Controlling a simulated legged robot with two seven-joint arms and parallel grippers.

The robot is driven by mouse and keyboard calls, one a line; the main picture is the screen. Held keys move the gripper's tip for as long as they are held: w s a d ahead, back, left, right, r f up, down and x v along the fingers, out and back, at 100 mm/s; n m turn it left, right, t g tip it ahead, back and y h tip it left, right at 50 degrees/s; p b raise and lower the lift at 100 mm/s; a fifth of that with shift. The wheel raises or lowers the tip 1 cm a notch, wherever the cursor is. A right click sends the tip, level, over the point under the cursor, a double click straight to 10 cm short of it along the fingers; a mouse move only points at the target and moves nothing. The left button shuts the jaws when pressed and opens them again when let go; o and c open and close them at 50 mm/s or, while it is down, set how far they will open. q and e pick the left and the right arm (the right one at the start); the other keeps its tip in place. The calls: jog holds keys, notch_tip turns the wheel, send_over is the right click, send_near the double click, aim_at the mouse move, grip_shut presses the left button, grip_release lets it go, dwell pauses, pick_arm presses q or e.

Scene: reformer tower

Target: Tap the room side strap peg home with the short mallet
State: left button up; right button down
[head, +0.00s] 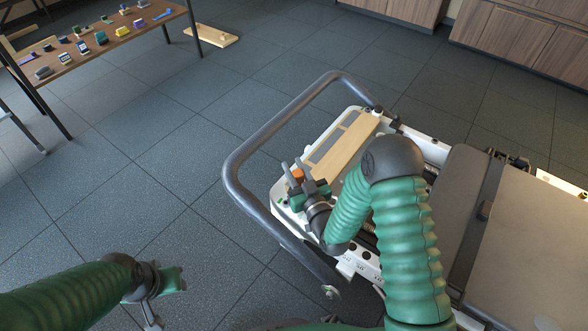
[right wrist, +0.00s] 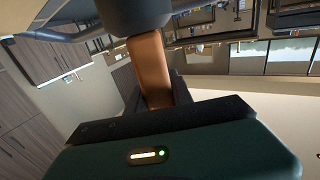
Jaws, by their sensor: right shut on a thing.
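My right gripper (head: 298,176) is over the near left corner of the reformer's end, inside the grey bar. In the right wrist view its dark fingers (right wrist: 158,98) are shut on the brown handle of the short mallet (right wrist: 150,65). The mallet's dark head (right wrist: 135,15) shows at the top of that view. In the head view only a small orange part of the mallet (head: 297,175) shows between the fingers. I cannot pick out the room side strap peg. My left gripper (head: 165,292) is low at the bottom left, over the floor; its finger gap is unclear.
The curved grey bar (head: 238,165) surrounds the reformer's end and a light wooden board (head: 345,145). The padded carriage (head: 530,230) lies to the right. A table (head: 150,22) with several small objects stands at the far left. The tiled floor between is clear.

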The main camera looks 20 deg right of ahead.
jog(key=shift+r, duration=0.1)
notch_tip(320, 180, up, 5)
jog(key=p, duration=0.4)
dwell(0.3)
jog(key=shift+s, duration=0.1)
